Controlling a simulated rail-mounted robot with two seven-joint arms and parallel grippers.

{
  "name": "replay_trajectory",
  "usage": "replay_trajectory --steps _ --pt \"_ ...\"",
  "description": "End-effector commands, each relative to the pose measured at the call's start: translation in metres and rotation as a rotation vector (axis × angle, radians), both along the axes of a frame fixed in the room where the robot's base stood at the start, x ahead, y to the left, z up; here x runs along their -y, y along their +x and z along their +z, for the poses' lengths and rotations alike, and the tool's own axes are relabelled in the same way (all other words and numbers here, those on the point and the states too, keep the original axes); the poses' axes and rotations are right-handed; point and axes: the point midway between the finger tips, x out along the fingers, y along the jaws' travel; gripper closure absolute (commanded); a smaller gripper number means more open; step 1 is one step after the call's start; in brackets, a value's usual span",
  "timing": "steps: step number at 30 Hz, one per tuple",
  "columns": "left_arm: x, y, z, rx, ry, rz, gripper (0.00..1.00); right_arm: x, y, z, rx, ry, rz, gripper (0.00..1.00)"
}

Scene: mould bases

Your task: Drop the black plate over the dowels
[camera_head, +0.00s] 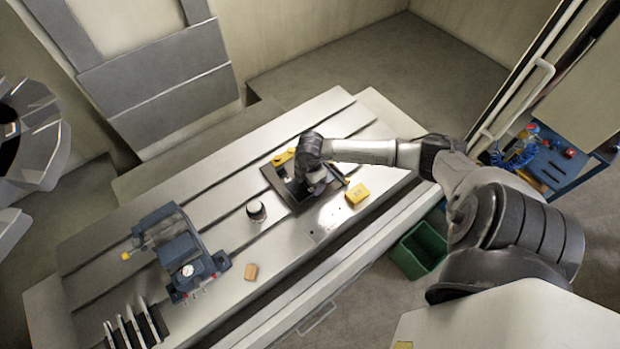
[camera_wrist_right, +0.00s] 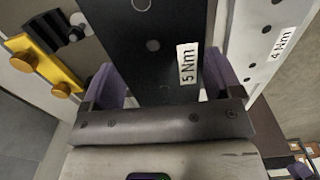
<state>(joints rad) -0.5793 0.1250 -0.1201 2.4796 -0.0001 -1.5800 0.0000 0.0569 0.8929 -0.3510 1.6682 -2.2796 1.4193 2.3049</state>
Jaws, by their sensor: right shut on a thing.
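The black plate (camera_head: 277,181) is at the middle of the slotted table in the head view, partly hidden under my right gripper (camera_head: 312,187). In the right wrist view the plate (camera_wrist_right: 135,40) carries a "5 Nm" label and shows round holes. My right gripper (camera_wrist_right: 163,85) is shut on the black plate, with a purple finger pad on each side of it. A pale metal plate (camera_wrist_right: 262,62) with holes and a "4 Nm" label lies beside it. I cannot make out the dowels or tell whether the black plate rests on anything. My left gripper is not in view.
A yellow clamp piece (camera_wrist_right: 50,68) with round knobs lies left of the plate. A green bin (camera_head: 420,249) is below.

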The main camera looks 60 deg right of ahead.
Motion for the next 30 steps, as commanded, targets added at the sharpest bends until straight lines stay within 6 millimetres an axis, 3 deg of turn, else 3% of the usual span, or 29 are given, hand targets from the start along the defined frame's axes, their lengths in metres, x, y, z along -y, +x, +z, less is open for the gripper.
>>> replay_trajectory --steps 30 --pt "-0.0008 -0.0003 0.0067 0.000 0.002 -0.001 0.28 0.0002 0.0007 -0.0011 0.002 -0.001 0.001 0.54"
